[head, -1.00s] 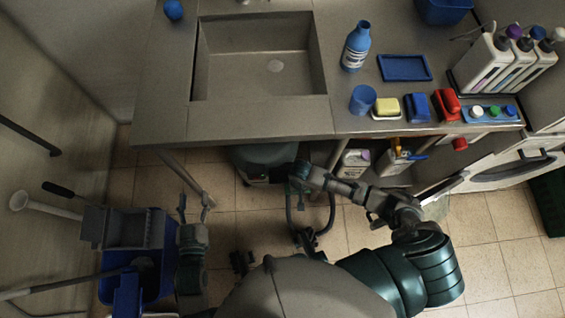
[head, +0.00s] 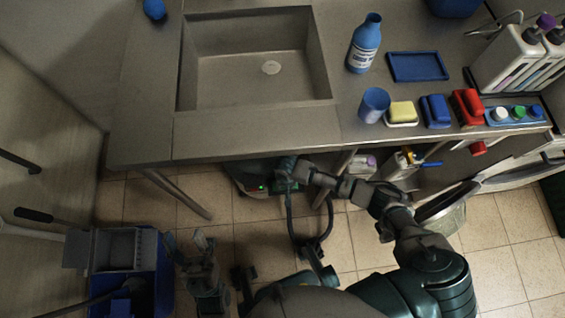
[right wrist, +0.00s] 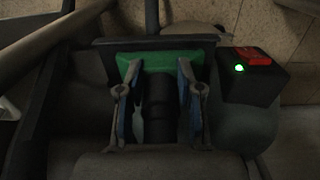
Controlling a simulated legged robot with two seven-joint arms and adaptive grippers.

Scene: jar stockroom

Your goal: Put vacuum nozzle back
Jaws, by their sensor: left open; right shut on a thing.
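The grey vacuum (head: 240,178) stands under the counter, mostly hidden by the counter and my right arm. It also shows in the right wrist view, with a black box (right wrist: 250,85) bearing a red switch and a lit green light. My right gripper (head: 287,172) is at the vacuum. In the right wrist view its fingers (right wrist: 157,100) are shut around a black tubular piece, likely the vacuum nozzle (right wrist: 160,115), against a green part (right wrist: 155,64). Whether it is seated there I cannot tell. A dark hose (head: 291,220) hangs below the gripper. My left gripper (head: 203,243) is open and empty, above the floor.
A blue mop bucket (head: 160,268) with a grey wringer stands close left of my left gripper. The counter edge (head: 235,147) and a table leg (head: 178,195) are near my arms.

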